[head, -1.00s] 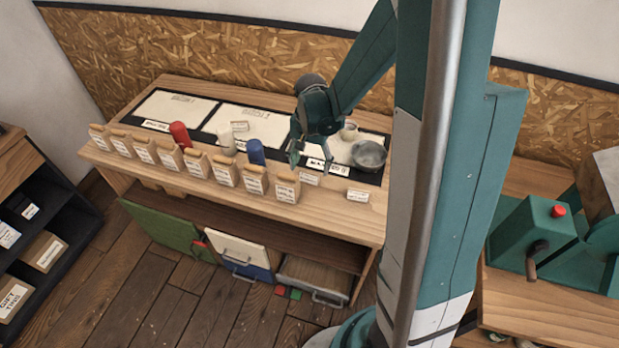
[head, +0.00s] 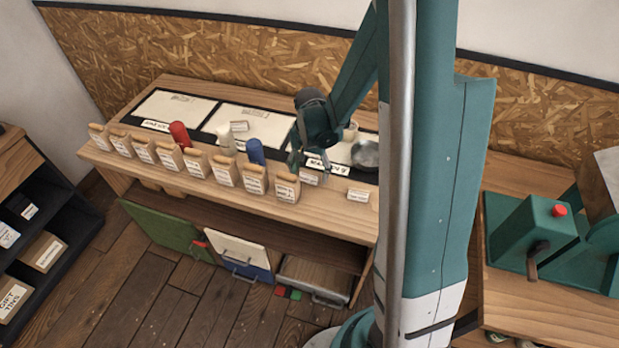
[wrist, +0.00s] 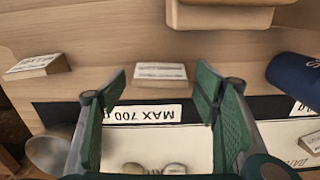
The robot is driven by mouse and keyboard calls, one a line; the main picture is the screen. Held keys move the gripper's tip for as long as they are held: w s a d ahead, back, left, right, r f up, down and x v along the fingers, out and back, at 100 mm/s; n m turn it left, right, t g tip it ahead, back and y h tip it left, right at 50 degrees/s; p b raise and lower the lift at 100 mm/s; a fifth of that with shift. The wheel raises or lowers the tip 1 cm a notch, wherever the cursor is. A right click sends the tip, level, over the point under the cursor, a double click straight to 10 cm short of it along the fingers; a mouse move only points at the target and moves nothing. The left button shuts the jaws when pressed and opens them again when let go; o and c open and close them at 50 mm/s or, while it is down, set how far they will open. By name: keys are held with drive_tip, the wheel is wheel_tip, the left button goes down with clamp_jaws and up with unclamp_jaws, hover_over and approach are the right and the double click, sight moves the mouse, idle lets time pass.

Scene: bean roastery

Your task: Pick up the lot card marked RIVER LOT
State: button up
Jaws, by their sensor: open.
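A small white lot card on a wooden block (wrist: 160,72) lies between and just beyond my open fingers (wrist: 161,88) in the wrist view. It also shows in the head view (head: 309,179), partly beside my gripper (head: 309,163). A second such card (head: 357,194) sits to its right on the counter; in the wrist view it is at the left (wrist: 38,66). A third small card (head: 239,126) lies on a white mat farther back. The print on all three is too small or blurred to read, so I cannot tell which says RIVER LOT.
Several labelled bean bags (head: 225,171) line the front of the counter. Red (head: 180,134), white (head: 226,138) and blue (head: 255,152) cylinders stand behind them. A metal bowl (head: 366,154) and a small cup (head: 350,131) are near my gripper. A MAX 700 label (wrist: 150,112) marks the dark mat edge.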

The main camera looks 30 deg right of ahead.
drive_tip(key=shift+f, duration=0.3)
drive_tip(key=shift+c, duration=0.7)
drive_tip(key=c, duration=0.8)
